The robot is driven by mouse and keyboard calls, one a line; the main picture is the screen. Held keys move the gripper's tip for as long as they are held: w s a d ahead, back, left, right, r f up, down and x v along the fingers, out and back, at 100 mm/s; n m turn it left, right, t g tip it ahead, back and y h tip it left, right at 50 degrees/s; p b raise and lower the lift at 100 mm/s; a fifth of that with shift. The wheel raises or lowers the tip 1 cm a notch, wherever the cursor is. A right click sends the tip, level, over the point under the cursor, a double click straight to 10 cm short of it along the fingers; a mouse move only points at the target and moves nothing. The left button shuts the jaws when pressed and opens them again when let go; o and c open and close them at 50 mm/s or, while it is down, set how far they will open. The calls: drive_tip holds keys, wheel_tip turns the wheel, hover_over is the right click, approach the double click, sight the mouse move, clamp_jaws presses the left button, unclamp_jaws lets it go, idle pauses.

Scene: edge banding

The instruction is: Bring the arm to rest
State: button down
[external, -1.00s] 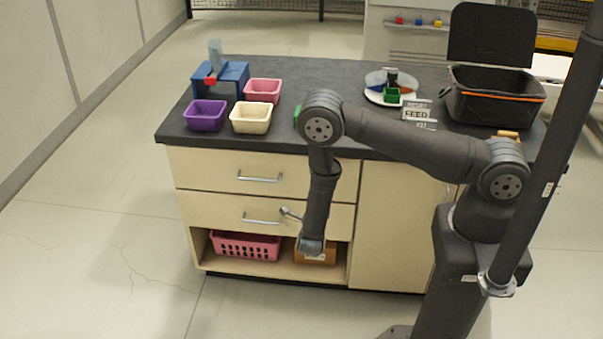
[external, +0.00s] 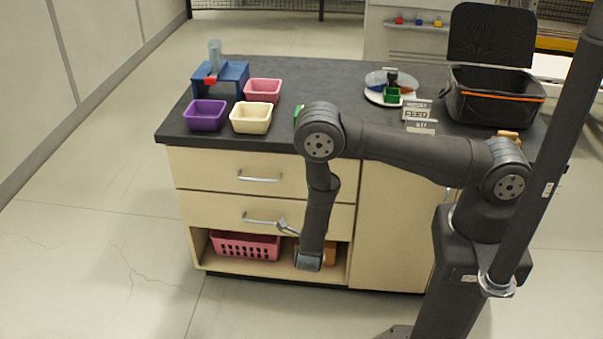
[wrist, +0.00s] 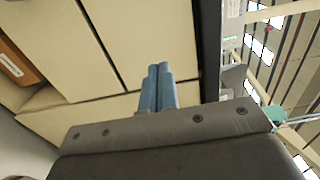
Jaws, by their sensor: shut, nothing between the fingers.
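My gripper (wrist: 157,72) shows in the wrist view with its two blue-grey fingers pressed together and nothing between them. In the external view my arm bends at the elbow in front of the counter, and its forearm hangs down before the cabinet front. A small grey part of the arm's end (external: 287,226) sticks out left of the forearm, near the lower drawer handle; the rest is hidden. I cannot tell whether it touches the handle.
The cabinet has an upper drawer (external: 225,172), a lower drawer (external: 215,207) and an open shelf with a pink basket (external: 245,246) and a brown box (wrist: 17,62). Purple (external: 205,116), cream (external: 251,118) and pink (external: 262,90) bins stand on the counter, with a black case (external: 495,100) at right. Floor at left is clear.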

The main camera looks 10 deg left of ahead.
drive_tip(key=w, duration=1.3)
drive_tip(key=shift+w, duration=0.15)
drive_tip(key=s, duration=1.2)
drive_tip(key=shift+s, duration=0.2)
drive_tip(key=w, duration=1.2)
drive_tip(key=shift+w, duration=0.2)
idle(1.7)
idle(1.1)
